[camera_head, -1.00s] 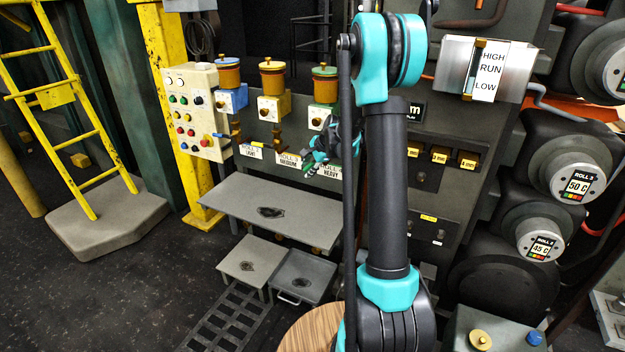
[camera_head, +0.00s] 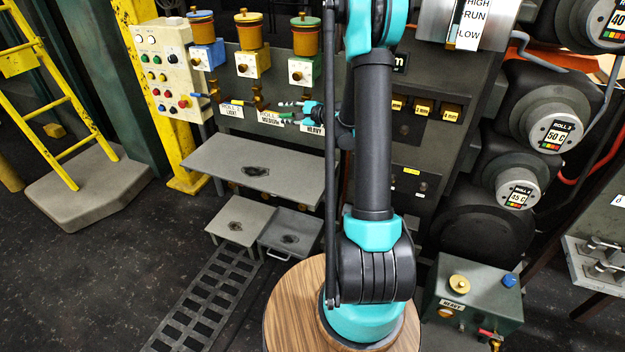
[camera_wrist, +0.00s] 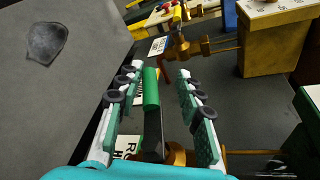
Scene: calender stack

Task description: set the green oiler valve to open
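The green oiler (camera_head: 305,38) is the rightmost of three oilers on the dark machine panel, above the "HEAVY" label (camera_head: 311,128). Its valve lever has a green grip (camera_head: 287,116), seen at my gripper in the head view. In the wrist view the green grip (camera_wrist: 151,90) on a dark lever (camera_wrist: 153,135) lies between my gripper's fingers (camera_wrist: 160,76), closer to the left finger. My gripper (camera_head: 288,109) is open, with a gap clear on the right side of the grip. A brass valve body (camera_wrist: 178,155) shows partly behind the fingers.
The yellow oiler (camera_head: 250,32) and blue oiler (camera_head: 202,28) stand to the left; a neighbouring brass valve (camera_wrist: 185,48) shows in the wrist view. A grey shelf (camera_head: 215,160) juts out below. A control box (camera_head: 160,65) is at the left, rolls (camera_head: 545,120) at the right.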

